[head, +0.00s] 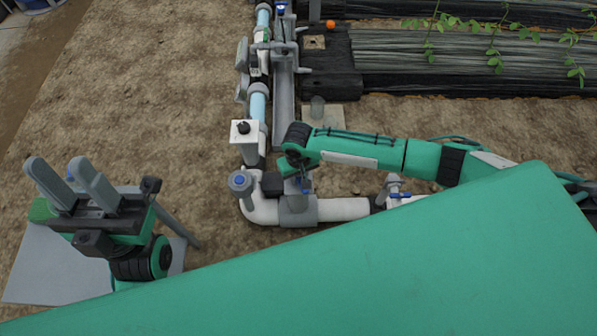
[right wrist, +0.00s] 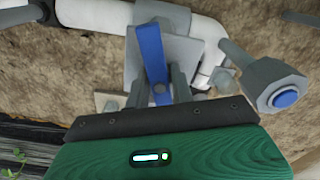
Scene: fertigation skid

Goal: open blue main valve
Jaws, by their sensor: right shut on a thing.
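The blue main valve's lever (right wrist: 152,58) stands out in the right wrist view, running roughly across the white pipe behind it. Its lower part is between the grey fingers of my right gripper (right wrist: 158,88), which is shut on it. In the head view a small bit of the blue lever (head: 307,190) shows beside my right gripper (head: 297,178), above the grey valve body (head: 297,211) on the pipe. The wrist hides most of the lever there. My left gripper (head: 62,167) is at the far left, fingers apart and empty, away from the valve.
White pipe (head: 345,209) runs right to a smaller blue-handled valve (head: 399,195). A grey fitting with a blue cap (head: 240,181) and a white box with a black knob (head: 243,131) stand close left of my right gripper. Bare soil (head: 130,100) is free at left.

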